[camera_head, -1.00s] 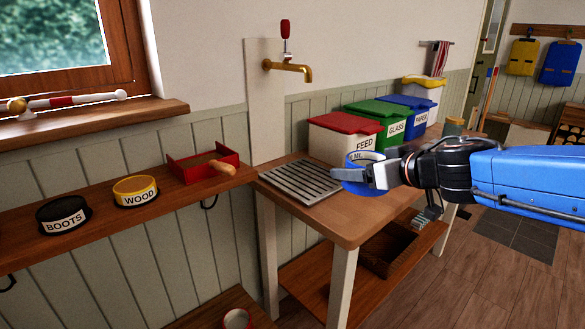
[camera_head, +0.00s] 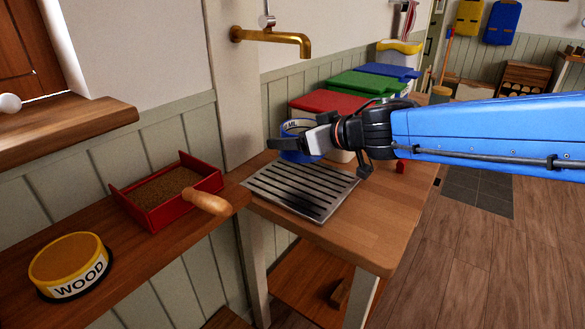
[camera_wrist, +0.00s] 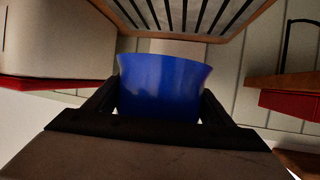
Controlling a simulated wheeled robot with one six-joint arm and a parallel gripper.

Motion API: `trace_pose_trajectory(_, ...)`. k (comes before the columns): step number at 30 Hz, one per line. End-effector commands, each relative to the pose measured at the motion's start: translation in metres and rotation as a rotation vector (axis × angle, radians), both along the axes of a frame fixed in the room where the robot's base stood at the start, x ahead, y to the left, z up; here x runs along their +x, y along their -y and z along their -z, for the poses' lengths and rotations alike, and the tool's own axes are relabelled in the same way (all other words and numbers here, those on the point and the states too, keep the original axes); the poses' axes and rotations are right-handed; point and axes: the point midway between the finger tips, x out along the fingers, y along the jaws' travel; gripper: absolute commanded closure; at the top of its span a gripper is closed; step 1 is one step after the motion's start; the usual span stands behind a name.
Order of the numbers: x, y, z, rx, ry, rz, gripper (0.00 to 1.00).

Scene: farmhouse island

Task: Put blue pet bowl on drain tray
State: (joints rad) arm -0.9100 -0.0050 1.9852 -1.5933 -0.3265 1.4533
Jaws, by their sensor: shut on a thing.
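The blue pet bowl (camera_head: 297,126) is held in my gripper (camera_head: 288,146), with part of its white label showing. In the wrist view the blue bowl (camera_wrist: 160,90) sits between the two dark fingers (camera_wrist: 160,108), and its far side is hidden. The drain tray (camera_head: 300,188) is a slatted metal grid on the wooden table, below the tap. In the head view the bowl appears above the back edge of the tray; its exact height over it is hard to tell. Slats of the tray (camera_wrist: 185,12) also show at the top of the wrist view.
A brass tap (camera_head: 275,37) juts out above the tray. Red (camera_head: 330,101), green (camera_head: 365,84) and blue (camera_head: 388,70) lidded bins stand behind my arm. A red box with a wooden handle (camera_head: 165,197) and a yellow WOOD bowl (camera_head: 68,262) sit on the left shelf. The table's front (camera_head: 370,235) is clear.

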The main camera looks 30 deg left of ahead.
Motion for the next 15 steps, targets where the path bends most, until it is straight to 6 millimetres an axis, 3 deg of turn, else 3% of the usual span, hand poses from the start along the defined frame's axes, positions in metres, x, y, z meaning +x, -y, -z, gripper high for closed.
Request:
trace_pose_trajectory(6, 0.0, 0.0, 0.03, -0.001, -0.003, 0.002, 0.62)
trace_pose_trajectory(15, 0.0, 0.0, 0.047, -0.001, -0.001, 0.0, 0.62)
